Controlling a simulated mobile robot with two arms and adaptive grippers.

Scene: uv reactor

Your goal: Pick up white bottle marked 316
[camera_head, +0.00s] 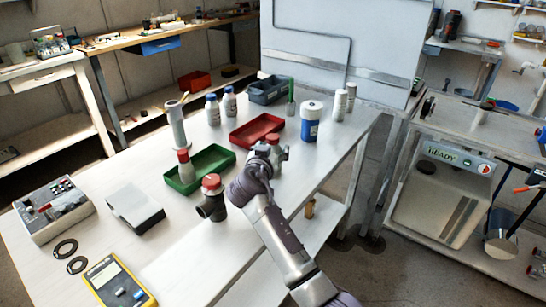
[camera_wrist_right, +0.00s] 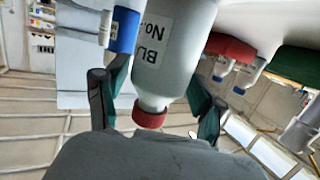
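In the wrist view a pale grey-white bottle (camera_wrist_right: 172,55) with a red cap (camera_wrist_right: 149,116) appears upside down, its label partly reading "BLA" and "No"; no 316 is legible. My right gripper (camera_wrist_right: 158,95) has its fingers apart, one on each side of this bottle, with no clear grip on it. In the head view my right gripper (camera_head: 262,152) is beside a red-capped bottle (camera_head: 273,143) on the white table, partly hiding it. Other white bottles stand further back: two blue-capped ones (camera_head: 229,103) and two slim ones (camera_head: 340,105). My left gripper is not in view.
A red tray (camera_head: 237,139) lies behind the gripper, and a green tray (camera_head: 211,176) holds another red-capped bottle (camera_head: 186,167). A dark red-capped fitting (camera_head: 213,197) stands left of my arm. A white-and-blue container (camera_head: 311,121) stands behind right.

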